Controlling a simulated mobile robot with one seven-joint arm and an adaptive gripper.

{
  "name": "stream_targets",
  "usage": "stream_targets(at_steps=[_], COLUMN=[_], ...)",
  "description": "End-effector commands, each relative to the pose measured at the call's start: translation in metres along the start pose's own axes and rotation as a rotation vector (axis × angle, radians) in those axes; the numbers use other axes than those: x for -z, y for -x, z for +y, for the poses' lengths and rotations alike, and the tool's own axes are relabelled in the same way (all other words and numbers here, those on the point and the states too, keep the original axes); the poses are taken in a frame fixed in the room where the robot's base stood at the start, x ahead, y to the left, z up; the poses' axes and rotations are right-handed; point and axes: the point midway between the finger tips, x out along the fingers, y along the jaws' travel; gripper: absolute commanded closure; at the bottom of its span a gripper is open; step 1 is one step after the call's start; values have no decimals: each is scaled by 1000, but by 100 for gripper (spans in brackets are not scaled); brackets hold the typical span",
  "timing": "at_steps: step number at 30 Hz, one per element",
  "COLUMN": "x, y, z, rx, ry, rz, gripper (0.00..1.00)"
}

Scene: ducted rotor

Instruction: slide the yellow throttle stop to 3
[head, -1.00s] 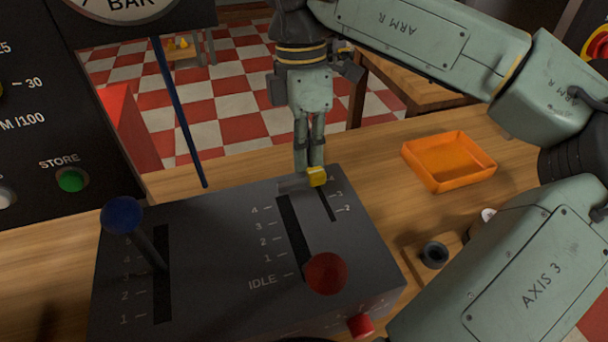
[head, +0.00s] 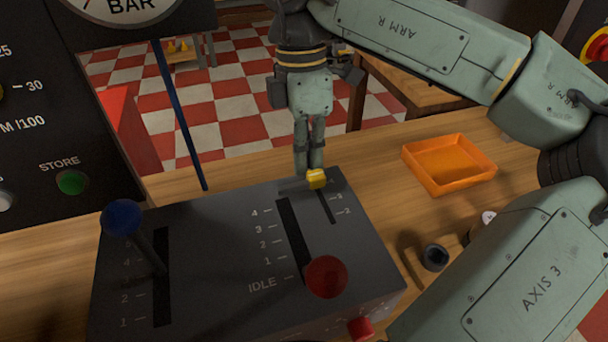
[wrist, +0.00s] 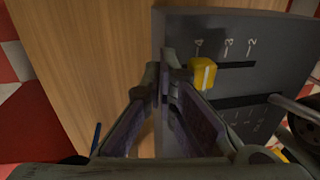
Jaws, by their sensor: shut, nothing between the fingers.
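The yellow throttle stop (head: 316,179) sits at the far end of the short slot on the grey lever box (head: 215,215). In the wrist view the yellow stop (wrist: 204,74) is by the 4 mark, with 3 and 2 further right along the slot. My gripper (head: 308,168) points down at the box's far edge, just behind the stop. In the wrist view my gripper's fingertips (wrist: 161,76) are together and empty, left of the stop on its 4 side. A small gap seems to show between them; contact cannot be told for certain.
A red-knobbed lever (head: 326,277) stands by IDLE in the longer slot beside the stop. A blue-knobbed lever (head: 122,217) rises at the left. An orange tray (head: 449,164) and a dark ring (head: 434,257) are on the bench to the right.

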Motion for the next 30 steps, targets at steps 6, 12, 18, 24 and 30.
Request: stream_targets(at_steps=[6, 12, 18, 24, 30], x=[0, 0, 0, 0, 0], y=[0, -1, -1, -1, -1], z=[-1, -3, -6, -8, -10], rx=[0, 0, -1, -1, -1], ry=[0, -1, -1, 0, 1], rz=[0, 0, 0, 0, 0], gripper=[100, 100, 100, 100, 100])
